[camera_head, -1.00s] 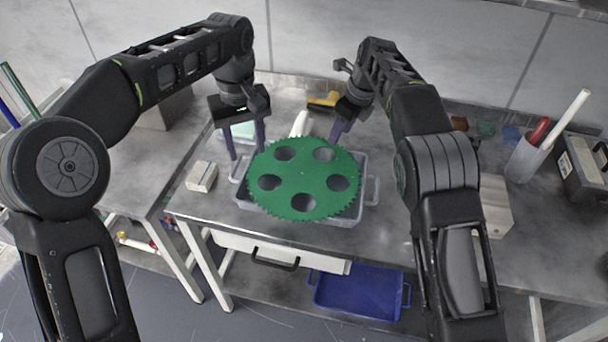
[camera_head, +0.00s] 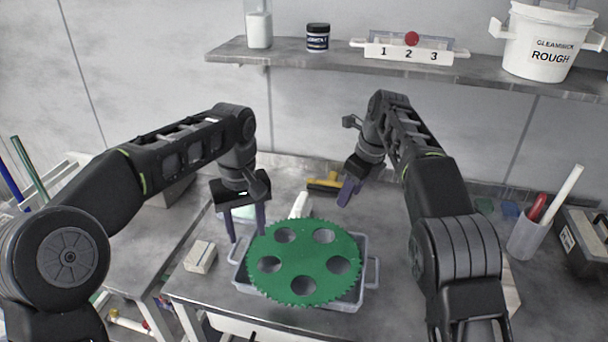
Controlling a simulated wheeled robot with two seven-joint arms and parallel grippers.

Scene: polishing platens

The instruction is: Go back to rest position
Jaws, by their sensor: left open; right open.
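My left gripper (camera_head: 246,222) is open, with its fingers pointing down at the left rear of the green toothed disc. My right gripper (camera_head: 349,192) is open and empty, above the table behind the disc's right side. The green toothed disc (camera_head: 305,262) has several round holes and lies on a clear grey tray (camera_head: 371,285) on the metal table. Nothing shows between the fingers of either gripper. Whether the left fingertips touch the tray or disc, I cannot tell.
A white block (camera_head: 200,257) lies left of the tray. A yellow-handled brush (camera_head: 324,184) lies behind it. A cup (camera_head: 527,236) with tools and a grey case (camera_head: 585,240) stand at right. A shelf (camera_head: 480,78) above holds a white bucket (camera_head: 541,42) and a numbered rack (camera_head: 409,53).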

